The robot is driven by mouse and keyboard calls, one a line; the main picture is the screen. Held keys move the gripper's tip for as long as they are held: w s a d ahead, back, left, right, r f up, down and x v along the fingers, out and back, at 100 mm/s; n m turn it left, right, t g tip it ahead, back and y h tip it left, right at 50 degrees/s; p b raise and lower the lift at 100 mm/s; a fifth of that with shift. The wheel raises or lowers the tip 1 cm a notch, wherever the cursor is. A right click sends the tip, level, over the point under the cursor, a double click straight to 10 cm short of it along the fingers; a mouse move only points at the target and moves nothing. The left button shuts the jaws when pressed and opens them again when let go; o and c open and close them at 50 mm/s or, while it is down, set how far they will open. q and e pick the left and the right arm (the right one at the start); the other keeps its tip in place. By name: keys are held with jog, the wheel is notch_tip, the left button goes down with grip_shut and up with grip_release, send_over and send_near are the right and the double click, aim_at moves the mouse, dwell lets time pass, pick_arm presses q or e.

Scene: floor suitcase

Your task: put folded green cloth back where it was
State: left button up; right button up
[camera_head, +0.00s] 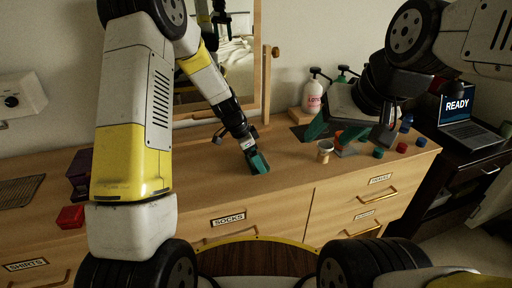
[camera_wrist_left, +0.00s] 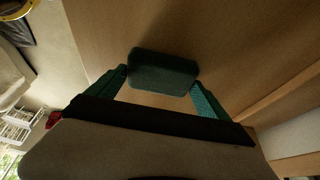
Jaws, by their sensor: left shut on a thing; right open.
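The folded green cloth (camera_wrist_left: 163,70) is a small dark green block in the left wrist view, between the teal fingertips of my left gripper (camera_wrist_left: 160,88). The left gripper is shut on it, just over the wooden dresser top; whether the cloth touches the wood is unclear. In the head view my left gripper (camera_head: 257,162) is low at the middle of the dresser (camera_head: 285,170), in front of the mirror, and its fingers largely hide the cloth. My right gripper (camera_head: 350,135) is open and empty, above the right part of the dresser top.
A small beige cup (camera_head: 324,151) and several coloured caps, such as a red one (camera_head: 402,148), are at the right. A white pump bottle (camera_head: 313,96) stands behind. A red box (camera_head: 71,217) is at the left, a laptop (camera_head: 465,118) far right. Wood right of my left gripper is clear.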

pick_arm(q)
jog(key=o, duration=0.9)
jog(key=s+a+r+n+t, duration=0.1)
jog(key=s+a+r+n, duration=0.2)
jog(key=r, duration=0.6)
jog(key=s+a+r, duration=0.4)
jog(key=r, duration=0.6)
jog(key=s+a+r+n+t, duration=0.1)
jog(key=s+a+r+n, duration=0.1)
jog(key=s, duration=0.4)
jog(key=s+a+r+n+t+y, duration=0.1)
jog(key=s+a+r+n, duration=0.1)
jog(key=s+n, duration=0.3)
jog(key=s+a+r+n+t+y, duration=0.1)
jog(key=s+a+r+n, duration=0.1)
jog(key=s, duration=0.6)
jog(key=shift+s+a+r+n+t, duration=0.1)
jog(key=shift+a+r+n+t, duration=0.1)
jog(key=shift+r+n, duration=0.3)
jog(key=shift+s+a+r+n+t, duration=0.1)
jog(key=shift+a+r+n+t, duration=0.1)
jog(key=shift+r+n, duration=0.25)
